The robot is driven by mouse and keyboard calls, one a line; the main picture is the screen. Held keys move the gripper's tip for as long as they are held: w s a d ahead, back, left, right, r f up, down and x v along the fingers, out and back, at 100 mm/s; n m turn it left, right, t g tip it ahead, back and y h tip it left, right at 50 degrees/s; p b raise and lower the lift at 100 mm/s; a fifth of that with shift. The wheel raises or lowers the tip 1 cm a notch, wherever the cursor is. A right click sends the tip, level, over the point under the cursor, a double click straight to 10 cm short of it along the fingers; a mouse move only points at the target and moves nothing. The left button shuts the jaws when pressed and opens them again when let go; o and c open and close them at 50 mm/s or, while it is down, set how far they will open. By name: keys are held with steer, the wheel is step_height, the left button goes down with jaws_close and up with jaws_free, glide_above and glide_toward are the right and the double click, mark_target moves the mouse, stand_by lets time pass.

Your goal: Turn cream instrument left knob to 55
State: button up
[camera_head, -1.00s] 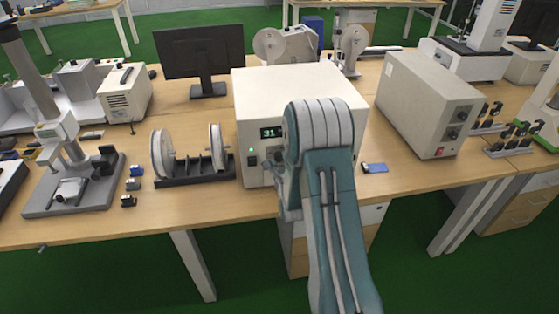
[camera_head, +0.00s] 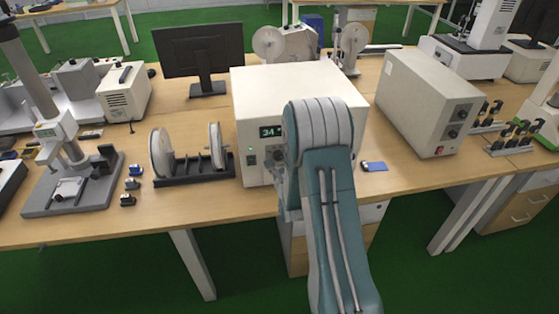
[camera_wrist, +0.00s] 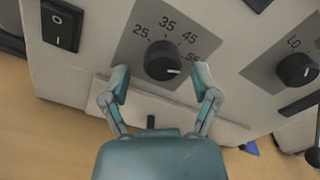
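The cream instrument (camera_head: 300,85) stands on the bench; its lit display (camera_head: 270,131) reads 34, with its right side hidden behind my arm. In the wrist view the left knob (camera_wrist: 162,60) is black and round, on a grey dial plate marked 25, 35, 45 and 55. Its white mark points right and slightly down, toward the 55, which my right finger partly covers. My gripper (camera_wrist: 158,72) is open, one finger on each side of the knob's lower part, with visible gaps. In the head view my arm hides most of the dials.
A second black knob (camera_wrist: 297,69) marked LO sits right of the dial, and a black power switch (camera_wrist: 61,25) to its left. A reel stand (camera_head: 190,165) is left of the instrument. A blue item (camera_head: 374,166) and another cream box (camera_head: 430,100) are to the right.

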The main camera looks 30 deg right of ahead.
steer(key=shift+s+a+r, duration=0.1)
steer(key=shift+r, duration=0.05)
steer(key=v, duration=1.1)
steer(key=shift+s, duration=0.3)
steer(key=s+a+r+n+g+y, duration=0.1)
steer(key=a+r+n+g+y, duration=0.2)
steer(key=r+n, duration=0.4)
steer(key=a+r+n+g, duration=0.2)
steer(key=a+r+n, duration=0.25)
steer(key=n, duration=0.45)
steer(key=s+a+r+n+g, duration=0.2)
steer(key=s+r+n, duration=0.1)
steer(key=s+n, duration=0.2)
steer(key=s+a+r+n+g+y, duration=0.1)
steer(key=s+a+r+n+g, duration=0.1)
steer(key=s+n, duration=0.4)
steer(key=s+a+r+n+g+y, duration=0.1)
steer(key=s+r+n, duration=0.3)
steer(key=s, duration=0.6)
steer(key=shift+s+a+n+g, duration=0.15)
steer(key=shift+a+n+g, duration=0.55)
steer(key=shift+n+g, duration=0.1)
